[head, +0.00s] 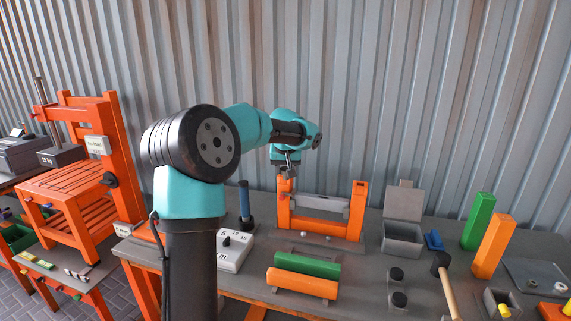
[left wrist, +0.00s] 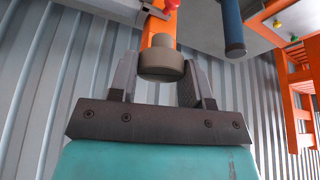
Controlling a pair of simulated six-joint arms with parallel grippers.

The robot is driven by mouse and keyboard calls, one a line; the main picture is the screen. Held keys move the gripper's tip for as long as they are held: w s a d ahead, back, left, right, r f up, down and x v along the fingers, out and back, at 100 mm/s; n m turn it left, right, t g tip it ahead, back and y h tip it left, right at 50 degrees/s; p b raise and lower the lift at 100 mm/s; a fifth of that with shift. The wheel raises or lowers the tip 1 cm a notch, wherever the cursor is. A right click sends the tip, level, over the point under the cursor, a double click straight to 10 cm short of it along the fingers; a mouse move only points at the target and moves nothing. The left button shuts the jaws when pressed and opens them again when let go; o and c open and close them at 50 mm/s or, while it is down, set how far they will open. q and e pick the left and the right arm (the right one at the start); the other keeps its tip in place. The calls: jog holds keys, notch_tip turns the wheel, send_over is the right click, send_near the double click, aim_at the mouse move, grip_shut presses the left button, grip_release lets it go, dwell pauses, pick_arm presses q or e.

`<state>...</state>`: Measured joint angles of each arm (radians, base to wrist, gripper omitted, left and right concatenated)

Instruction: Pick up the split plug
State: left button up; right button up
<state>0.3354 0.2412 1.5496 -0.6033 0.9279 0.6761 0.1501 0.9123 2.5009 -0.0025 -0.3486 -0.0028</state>
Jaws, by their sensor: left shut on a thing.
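My left gripper (head: 287,168) is at the top of the left post of an orange frame (head: 315,228) on the bench. In the left wrist view its two fingers (left wrist: 158,82) are shut on a stepped, grey-brown round plug (left wrist: 160,58). This looks like the split plug; I cannot make out a split in it. The orange post (left wrist: 157,28) shows right behind the plug. I cannot tell whether the plug touches the post. In the head view the plug is too small and covered to make out. My right gripper is not in view.
A grey open-lidded box (head: 402,238) stands right of the frame. Green (head: 478,221) and orange (head: 492,246) posts stand further right. Green and orange bars (head: 303,288) lie in front. A dark blue-handled tool (head: 244,204) stands left of the frame. A ribbed metal wall (head: 400,90) is behind.

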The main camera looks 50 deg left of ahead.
pick_arm(q)
jog(key=s+d, duration=0.2)
jog(key=d, duration=0.1)
jog(key=s+d, duration=0.1)
jog(key=s, duration=0.1)
jog(key=shift+d+r, duration=0.25)
jog(key=shift+r, duration=0.05)
